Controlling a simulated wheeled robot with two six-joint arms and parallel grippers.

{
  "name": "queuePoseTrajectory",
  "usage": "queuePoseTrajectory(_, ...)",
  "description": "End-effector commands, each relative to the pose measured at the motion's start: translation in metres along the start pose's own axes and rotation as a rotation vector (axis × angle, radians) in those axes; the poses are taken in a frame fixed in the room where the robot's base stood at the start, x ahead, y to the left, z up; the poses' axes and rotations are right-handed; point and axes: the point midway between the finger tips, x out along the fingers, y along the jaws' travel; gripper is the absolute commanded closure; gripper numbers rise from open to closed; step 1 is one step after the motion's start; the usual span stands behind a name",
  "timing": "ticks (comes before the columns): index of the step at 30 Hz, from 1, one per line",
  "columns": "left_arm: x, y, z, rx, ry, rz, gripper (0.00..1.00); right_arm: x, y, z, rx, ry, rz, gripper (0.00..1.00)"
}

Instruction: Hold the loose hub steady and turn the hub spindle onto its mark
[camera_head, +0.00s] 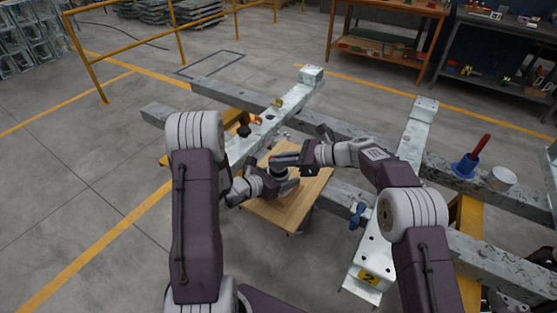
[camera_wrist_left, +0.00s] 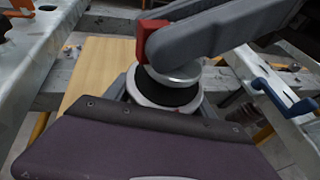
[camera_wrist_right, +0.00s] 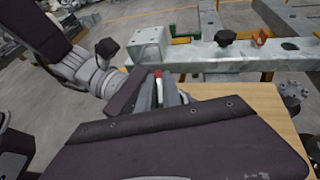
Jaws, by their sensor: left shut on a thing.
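The hub (camera_wrist_left: 172,92), a black round body with a silver ring and a pale lower rim, is over the small wooden-topped stand (camera_head: 298,197). It shows small in the head view (camera_head: 279,174). My left gripper (camera_head: 283,186) is shut on the hub from the left, its fingers beside it. My right gripper (camera_head: 287,160) reaches in from the right, just above the hub. A red block (camera_wrist_left: 150,42) is at its fingertips in the left wrist view. The fingers hide the spindle and its mark, and I cannot tell whether the right gripper grips it.
Grey steel beams (camera_head: 220,92) surround the stand. A blue funnel-shaped item (camera_head: 466,166) and a white cup (camera_head: 502,178) stand on the right beam.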

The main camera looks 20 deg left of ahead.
Motion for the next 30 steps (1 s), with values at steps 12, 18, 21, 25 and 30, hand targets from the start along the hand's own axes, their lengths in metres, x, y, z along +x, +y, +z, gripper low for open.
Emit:
queuePoseTrajectory(12,-0.0001,-0.0005,-0.0009,0.0,0.003,-0.001,1.0,0.0013,-0.0035,0.0035,-0.035,-0.012,0.072,1.0)
queuePoseTrajectory(18,0.0,-0.0015,-0.001,0.001,0.003,-0.004,1.0,-0.0002,-0.0013,0.0021,-0.051,-0.005,0.113,1.0)
queuePoseTrajectory(21,0.0,-0.0016,-0.0011,0.001,0.003,-0.004,1.0,-0.0007,-0.0008,0.002,-0.052,-0.003,0.119,1.0)
queuePoseTrajectory(25,0.0001,-0.0016,-0.0012,0.0,0.004,-0.004,1.0,-0.0007,-0.0008,0.0019,-0.052,-0.003,0.119,1.0)
queuePoseTrajectory(30,0.0,-0.0015,-0.0014,0.0,0.004,-0.004,1.0,-0.0007,-0.0007,0.0018,-0.052,-0.002,0.119,0.74)
